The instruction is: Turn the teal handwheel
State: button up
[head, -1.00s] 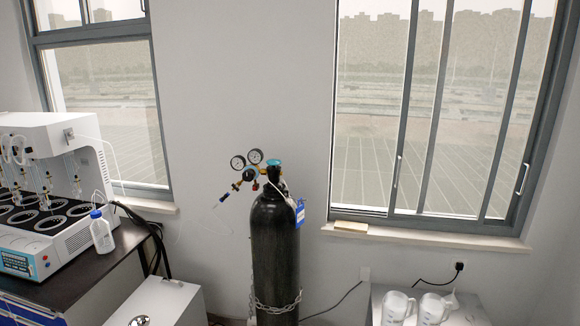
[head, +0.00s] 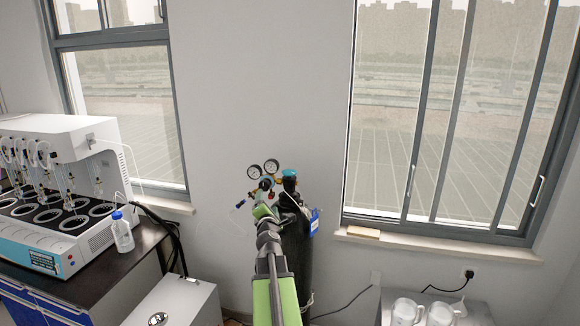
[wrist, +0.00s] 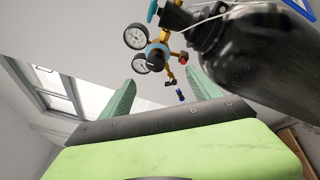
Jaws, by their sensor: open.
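The teal handwheel (head: 289,172) sits on top of a black gas cylinder (head: 296,245) against the wall. In the wrist view the handwheel (wrist: 152,11) is at the top edge, partly cut off, above the regulator. My gripper (wrist: 162,76) is open and empty, with its two green fingers apart below the gauges. The handwheel is not between the fingers. In the head view my green and black arm reaches up in front of the cylinder. It covers part of the cylinder, and the fingertips are hard to make out there.
A brass regulator with two round gauges (head: 263,167) is beside the handwheel on the left. A blue tag (head: 314,222) hangs at the cylinder's right. A dark bench with a white distiller (head: 60,165) stands left, and a table with white jugs (head: 408,311) stands right.

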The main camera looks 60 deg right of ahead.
jog(key=s+d+r+n+t+y+p, duration=0.1)
jog(key=s+d+r+n+t+p, duration=0.15)
jog(key=s+d+r+n, duration=0.5)
jog(key=n+t+y, duration=0.1)
jog(key=n+y, duration=0.2)
jog(key=n, duration=0.4)
send_near(291, 176)
jog(key=x, duration=1.1)
jog(key=shift+d+f, duration=0.25)
jog(key=shift+d, duration=0.15)
jog(key=c, duration=1.2)
